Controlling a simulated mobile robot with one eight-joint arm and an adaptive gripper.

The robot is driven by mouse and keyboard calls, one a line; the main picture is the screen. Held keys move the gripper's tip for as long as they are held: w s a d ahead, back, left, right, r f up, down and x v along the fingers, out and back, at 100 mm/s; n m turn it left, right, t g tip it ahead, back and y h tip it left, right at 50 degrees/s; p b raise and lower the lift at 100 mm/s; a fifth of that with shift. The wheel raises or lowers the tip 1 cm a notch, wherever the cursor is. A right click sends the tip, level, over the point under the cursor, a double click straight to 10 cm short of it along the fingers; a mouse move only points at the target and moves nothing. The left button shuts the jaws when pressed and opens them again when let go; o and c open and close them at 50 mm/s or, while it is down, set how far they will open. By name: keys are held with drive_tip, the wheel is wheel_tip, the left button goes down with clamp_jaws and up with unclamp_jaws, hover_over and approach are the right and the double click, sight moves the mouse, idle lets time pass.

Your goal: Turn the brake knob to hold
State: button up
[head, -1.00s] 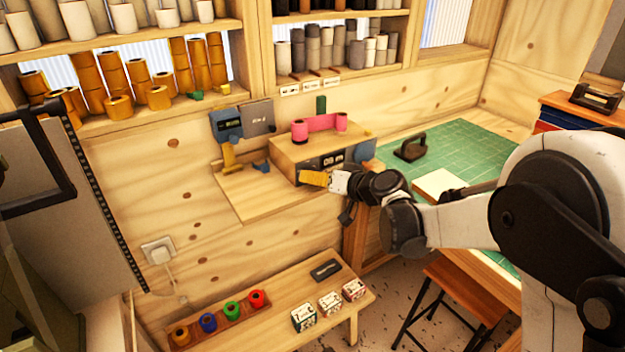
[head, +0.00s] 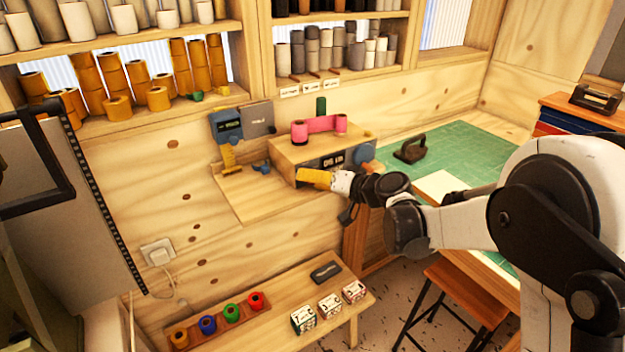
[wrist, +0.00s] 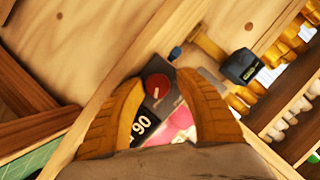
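A round dark-red knob (wrist: 157,88) with a pale pointer line sits on a dark panel (wrist: 150,108) in the wrist view. Its label is too small to read. My gripper (wrist: 158,82) has its two yellow ridged fingers spread, one on each side of the knob. I cannot tell whether a finger touches it. In the head view my gripper (head: 304,176) is at the left front of the wooden machine box (head: 290,150), and it hides the knob there.
A pink roll (head: 300,131) stands on top of the box. A blue round part (head: 363,153) is on its right side. A green cutting mat (head: 460,150) lies to the right.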

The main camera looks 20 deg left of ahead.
drive_tip(key=shift+d, duration=0.1)
idle(0.3)
drive_tip(key=v, duration=0.8)
drive_tip(key=s+d+m+h, duration=0.2)
drive_tip(key=s+d+h, duration=0.4)
drive_tip(key=s+d, duration=0.7)
drive_tip(key=s+d+m+h, duration=0.2)
drive_tip(key=s+d+h, duration=0.4)
drive_tip(key=s+d, duration=0.7)
drive_tip(key=d+f, duration=0.1)
drive_tip(key=d, duration=0.6)
drive_tip(key=shift+s+d+t+h, duration=0.3)
drive_tip(key=shift+s+t+h, duration=0.1)
